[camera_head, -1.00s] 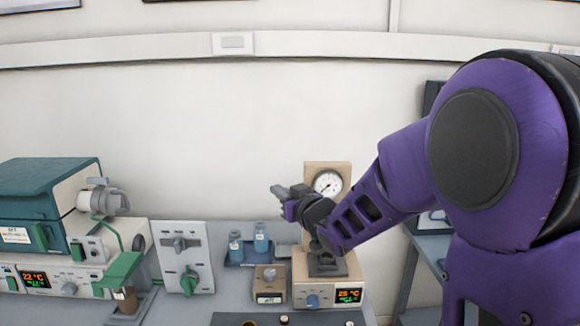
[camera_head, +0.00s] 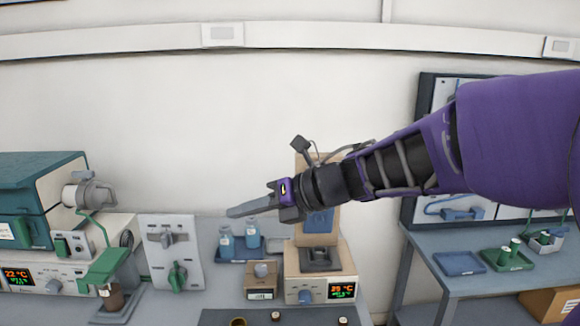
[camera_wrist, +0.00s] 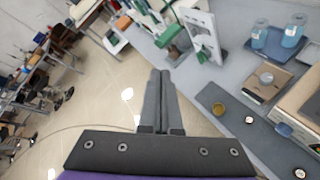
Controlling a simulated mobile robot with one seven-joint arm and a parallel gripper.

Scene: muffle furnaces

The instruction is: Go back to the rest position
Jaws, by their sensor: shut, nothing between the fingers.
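My gripper (camera_head: 232,212) is in the air above the bench, in front of the beige instrument with a lit display (camera_head: 318,273). Its long grey fingers are together and point left in the head view. In the wrist view my gripper (camera_wrist: 160,75) also shows shut, with nothing between the fingers and floor beyond them.
A teal furnace (camera_head: 40,190) stands at the left on a control unit. A panel with a green knob (camera_head: 172,250) is beside it. Two blue bottles (camera_head: 252,237) stand in a tray. A side table (camera_head: 470,243) at the right bears green and blue trays. The wall space above is clear.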

